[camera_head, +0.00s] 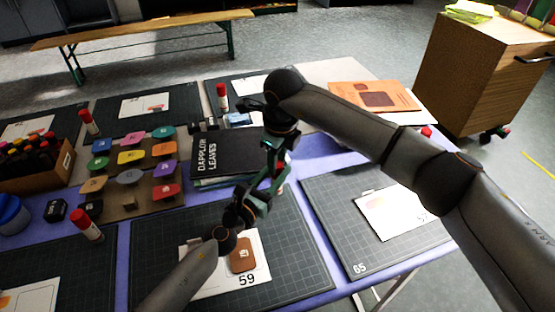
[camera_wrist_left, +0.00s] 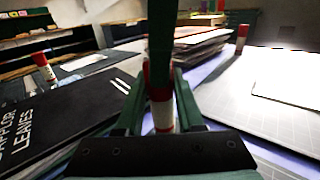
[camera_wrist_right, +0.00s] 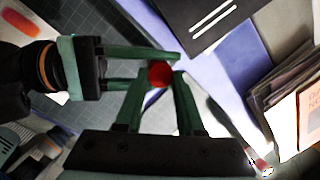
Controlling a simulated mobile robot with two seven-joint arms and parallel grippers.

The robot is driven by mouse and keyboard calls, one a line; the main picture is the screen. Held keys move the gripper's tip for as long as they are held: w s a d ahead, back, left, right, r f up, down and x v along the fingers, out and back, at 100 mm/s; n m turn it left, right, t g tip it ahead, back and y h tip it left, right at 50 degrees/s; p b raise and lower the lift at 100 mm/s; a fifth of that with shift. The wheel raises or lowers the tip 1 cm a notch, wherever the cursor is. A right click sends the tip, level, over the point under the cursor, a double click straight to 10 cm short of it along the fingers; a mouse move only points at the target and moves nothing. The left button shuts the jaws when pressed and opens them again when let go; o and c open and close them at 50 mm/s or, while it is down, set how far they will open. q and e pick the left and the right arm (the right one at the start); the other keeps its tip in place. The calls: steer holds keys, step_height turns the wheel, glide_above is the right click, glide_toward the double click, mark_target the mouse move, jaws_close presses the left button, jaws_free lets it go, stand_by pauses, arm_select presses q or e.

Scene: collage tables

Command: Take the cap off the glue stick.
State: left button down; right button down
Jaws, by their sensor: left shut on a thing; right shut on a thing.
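The glue stick (camera_wrist_left: 163,115) has a white body and a red cap (camera_wrist_right: 160,74). In the left wrist view it stands upright between the fingers of my left gripper (camera_wrist_left: 160,108), which is shut on the body. My right gripper (camera_wrist_right: 159,84) is shut on the red cap from above, and its green fingers hide part of the cap in the left wrist view. Cap and body look in line; I cannot tell whether there is a gap between them. In the head view both grippers meet beside the black book, and my arms mostly hide the stick.
A black book (camera_head: 218,152) lies close to the grippers on its left. Other red-capped glue sticks (camera_head: 90,123) stand on the table. Coloured stamps (camera_head: 130,156), a bin of bottles (camera_head: 40,172) and an orange booklet (camera_head: 374,97) lie around. A cutting mat (camera_head: 298,262) is in front.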

arm_select(q)
steer(key=shift+s+a+f, duration=0.1)
steer(key=shift+s+f, duration=0.15)
steer(key=shift+f, duration=0.65)
arm_select(e)
steer(key=shift+w+a+r, duration=0.15)
steer(key=shift+a+r, duration=0.05)
steer(key=shift+r, duration=0.5)
steer(key=shift+r+g+y, duration=0.4)
steer(key=shift+g+y, duration=0.1)
steer(key=shift+g, duration=0.1)
arm_select(q)
steer(key=shift+r, duration=0.1)
arm_select(e)
steer(key=shift+d+f, duration=0.1)
steer(key=shift+f, duration=0.05)
arm_select(q)
steer(key=shift+w+r, duration=0.1)
steer(key=shift+r, duration=0.05)
arm_select(e)
steer(key=c, duration=1.1)
jaws_free()
steer(key=shift+d+f, duration=0.1)
steer(key=shift+f, duration=0.05)
